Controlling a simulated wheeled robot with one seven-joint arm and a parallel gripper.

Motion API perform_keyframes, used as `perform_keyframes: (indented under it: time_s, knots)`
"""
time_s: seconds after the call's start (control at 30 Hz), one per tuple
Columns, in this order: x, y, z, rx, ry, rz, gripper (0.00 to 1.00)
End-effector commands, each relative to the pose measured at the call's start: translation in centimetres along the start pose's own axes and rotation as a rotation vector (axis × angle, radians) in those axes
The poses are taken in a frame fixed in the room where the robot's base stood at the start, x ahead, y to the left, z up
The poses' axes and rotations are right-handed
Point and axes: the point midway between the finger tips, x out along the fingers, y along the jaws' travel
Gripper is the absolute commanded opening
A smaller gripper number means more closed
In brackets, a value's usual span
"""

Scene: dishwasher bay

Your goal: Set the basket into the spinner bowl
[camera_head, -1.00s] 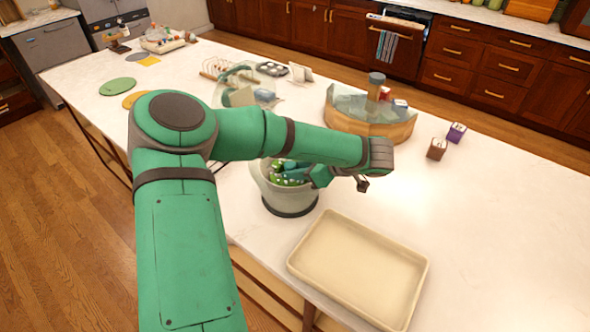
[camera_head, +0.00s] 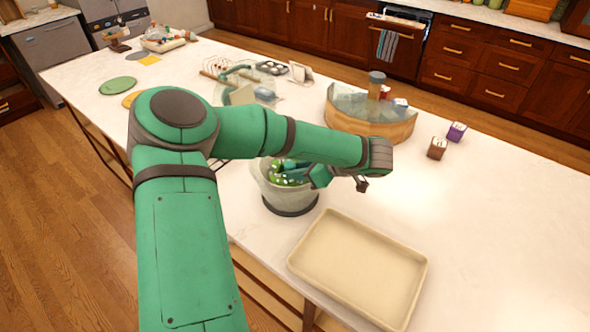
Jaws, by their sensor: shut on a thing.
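The spinner bowl (camera_head: 290,200) is pale and translucent with a dark base ring. It stands on the white counter behind the cream tray. Green and white contents show inside it, and the basket (camera_head: 283,178) seems to be there at the bowl's mouth, mostly hidden by my arm. My gripper (camera_head: 300,174) reaches down over the bowl from the right, at its rim. Its fingertips are hard to make out; it is shut on what looks like the basket. I cannot tell whether the basket touches the bowl's floor.
An empty cream tray (camera_head: 358,268) lies in front right of the bowl. A round wooden tray (camera_head: 372,127) with jars stands behind. Two small boxes, brown (camera_head: 437,148) and purple (camera_head: 456,132), are at the right.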

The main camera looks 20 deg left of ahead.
Motion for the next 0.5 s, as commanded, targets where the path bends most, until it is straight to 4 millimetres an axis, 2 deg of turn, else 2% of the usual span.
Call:
perform_keyframes:
  time_s: [0.5]
  knots:
    - [0.33,0.02,0.42,0.000,0.000,0.000,0.00]
